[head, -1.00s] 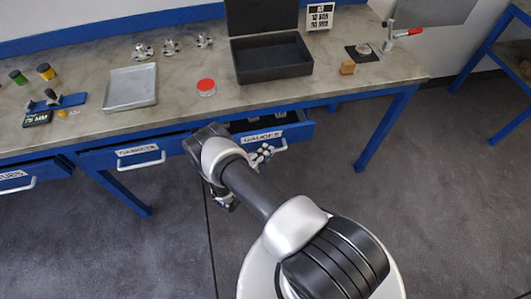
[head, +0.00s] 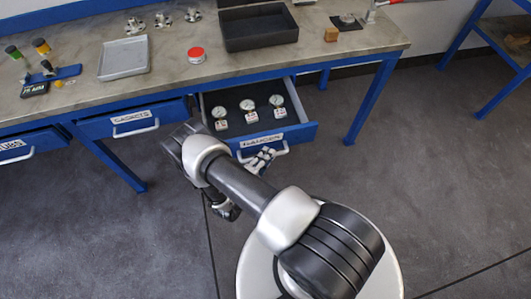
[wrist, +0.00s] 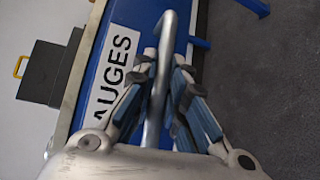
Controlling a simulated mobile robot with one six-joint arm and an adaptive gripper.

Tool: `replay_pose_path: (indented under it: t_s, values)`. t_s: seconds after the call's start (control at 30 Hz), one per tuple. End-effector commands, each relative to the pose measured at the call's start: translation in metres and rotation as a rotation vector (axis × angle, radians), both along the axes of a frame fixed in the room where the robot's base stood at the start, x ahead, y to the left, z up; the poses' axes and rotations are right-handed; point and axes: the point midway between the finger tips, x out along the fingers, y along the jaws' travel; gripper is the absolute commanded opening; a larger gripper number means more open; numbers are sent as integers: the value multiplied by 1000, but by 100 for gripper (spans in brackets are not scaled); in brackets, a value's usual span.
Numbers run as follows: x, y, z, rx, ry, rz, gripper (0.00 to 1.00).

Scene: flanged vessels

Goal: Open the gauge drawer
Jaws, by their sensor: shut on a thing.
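The gauge drawer (head: 294,137) is pulled out from the right end of the bench front. Three round gauges, such as the middle gauge (head: 248,105), lie inside it on a dark liner. Its label, partly readable as "AUGES", shows in the wrist view (wrist: 114,75). My gripper (head: 263,158) is at the drawer front, shut on the silver bar handle (wrist: 163,60). In the wrist view the fingers of my gripper (wrist: 168,88) lie on both sides of the handle. My arm hides the drawer's left front corner in the head view.
The gaskets drawer (head: 130,121) to the left looks nearly closed. The bench top (head: 170,75) holds a grey tray (head: 124,58), a red-lidded tin (head: 196,55) and an open black case (head: 258,29). A bench leg (head: 370,103) stands right of the drawer. The floor in front is clear.

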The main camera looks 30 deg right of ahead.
Motion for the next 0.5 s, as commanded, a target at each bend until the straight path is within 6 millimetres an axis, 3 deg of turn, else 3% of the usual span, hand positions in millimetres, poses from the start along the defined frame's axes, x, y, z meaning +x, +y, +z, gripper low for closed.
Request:
replay_pose_path:
  t_s: [0.37,0.4,0.5]
  values:
    - [-1,0,0,-1,0,0,0]
    - [-1,0,0,-1,0,0,14]
    - [-1,0,0,-1,0,0,21]
